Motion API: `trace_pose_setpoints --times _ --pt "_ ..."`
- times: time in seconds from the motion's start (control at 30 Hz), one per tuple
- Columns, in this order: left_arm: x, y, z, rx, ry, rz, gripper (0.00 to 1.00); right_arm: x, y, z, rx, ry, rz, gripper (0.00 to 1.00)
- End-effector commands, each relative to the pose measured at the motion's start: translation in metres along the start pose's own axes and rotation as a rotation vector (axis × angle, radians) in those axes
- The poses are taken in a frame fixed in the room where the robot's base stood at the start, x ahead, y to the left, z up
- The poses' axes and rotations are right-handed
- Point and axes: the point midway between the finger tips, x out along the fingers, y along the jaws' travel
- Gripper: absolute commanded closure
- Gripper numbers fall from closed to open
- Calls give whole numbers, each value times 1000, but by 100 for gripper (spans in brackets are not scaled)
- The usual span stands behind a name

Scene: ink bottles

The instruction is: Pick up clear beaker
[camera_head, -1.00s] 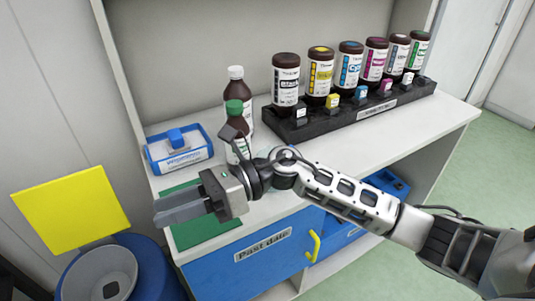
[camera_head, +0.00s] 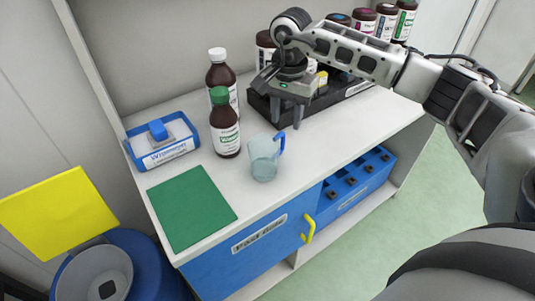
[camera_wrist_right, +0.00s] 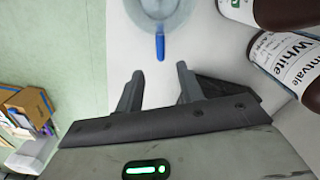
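The clear beaker (camera_head: 264,160) with a blue handle stands upright on the white counter, right of the green mat. In the right wrist view the beaker (camera_wrist_right: 160,14) is at the top edge, partly cut off, with its blue handle (camera_wrist_right: 160,47) pointing toward my fingers. My right gripper (camera_head: 287,114) is above the counter, behind and a little right of the beaker. In the right wrist view the gripper (camera_wrist_right: 159,82) is open, with nothing between its fingers and apart from the handle. My left gripper is not in view.
Brown bottles with a green cap (camera_head: 224,128) and a white cap (camera_head: 218,72) stand left of my right gripper. A blue wiper box (camera_head: 162,143) and green mat (camera_head: 190,208) lie left.

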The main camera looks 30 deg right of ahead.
Motion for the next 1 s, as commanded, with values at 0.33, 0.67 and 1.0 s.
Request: trace_pose_setpoints --times 0.33,0.67,1.0 --pt "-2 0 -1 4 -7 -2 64 33 -1 2 0 -2 0 62" --pt "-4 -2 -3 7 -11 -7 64 76 -3 8 1 -3 0 62" --pt "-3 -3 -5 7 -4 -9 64 79 -3 7 1 -1 -2 82"
